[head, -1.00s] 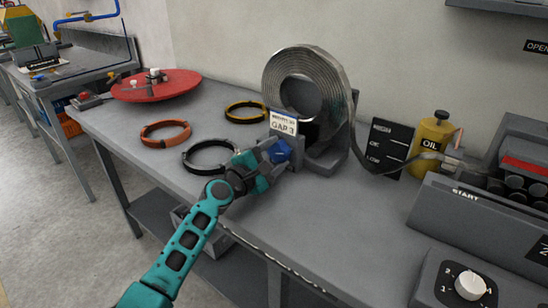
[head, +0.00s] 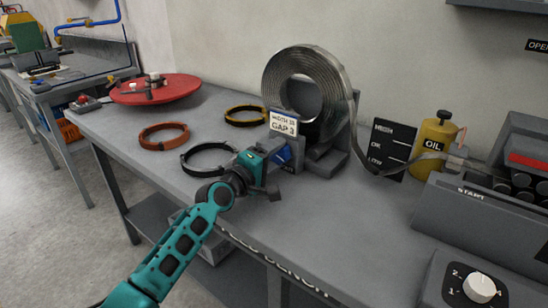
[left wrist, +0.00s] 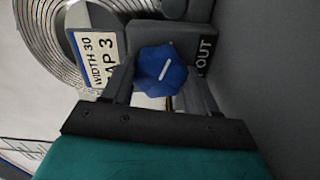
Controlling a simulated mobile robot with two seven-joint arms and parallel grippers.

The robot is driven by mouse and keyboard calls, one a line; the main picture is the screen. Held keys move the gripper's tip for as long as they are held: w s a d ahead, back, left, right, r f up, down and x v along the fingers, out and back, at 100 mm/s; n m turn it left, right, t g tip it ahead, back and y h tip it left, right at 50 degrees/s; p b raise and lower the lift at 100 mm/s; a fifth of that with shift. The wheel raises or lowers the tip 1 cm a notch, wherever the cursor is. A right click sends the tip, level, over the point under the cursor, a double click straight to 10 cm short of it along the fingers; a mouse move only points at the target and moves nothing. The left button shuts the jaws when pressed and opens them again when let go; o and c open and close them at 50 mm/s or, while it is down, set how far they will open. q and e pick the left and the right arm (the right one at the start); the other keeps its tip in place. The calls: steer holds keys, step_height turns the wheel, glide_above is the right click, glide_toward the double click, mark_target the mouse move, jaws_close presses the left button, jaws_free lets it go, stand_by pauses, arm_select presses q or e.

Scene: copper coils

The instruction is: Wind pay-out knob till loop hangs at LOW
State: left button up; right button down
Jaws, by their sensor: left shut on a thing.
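A blue pay-out knob (head: 284,154) sits low on the front of the coil stand. It also shows in the left wrist view (left wrist: 160,75), with a white line tilted across its face. My left gripper (head: 277,167) is shut on the knob, with one finger on each side. The metal strip coil (head: 332,93) stands upright on the stand. Its strip loop (head: 372,165) drops beside the gauge board (head: 397,136) and rises to the machine at right. The loop's bottom hangs around the LOW mark; the exact level is hard to tell. My right gripper is not in view.
A yellow oil bottle (head: 435,139) stands behind the strip. The bench front is clear right of my arm.

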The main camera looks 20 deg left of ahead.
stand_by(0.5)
arm_select(q)
steer(key=o, duration=1.1)
steer(key=shift+c, duration=0.2)
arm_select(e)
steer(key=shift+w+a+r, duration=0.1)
arm_select(q)
steer(key=shift+s, duration=0.1)
steer(key=shift+s+a, duration=0.15)
steer(key=shift+s, duration=0.15)
steer(key=p+v, duration=0.1)
steer(key=v, duration=1)
steer(key=shift+s, duration=0.1)
steer(key=shift+s+a, duration=0.2)
steer(key=shift+s, duration=0.25)
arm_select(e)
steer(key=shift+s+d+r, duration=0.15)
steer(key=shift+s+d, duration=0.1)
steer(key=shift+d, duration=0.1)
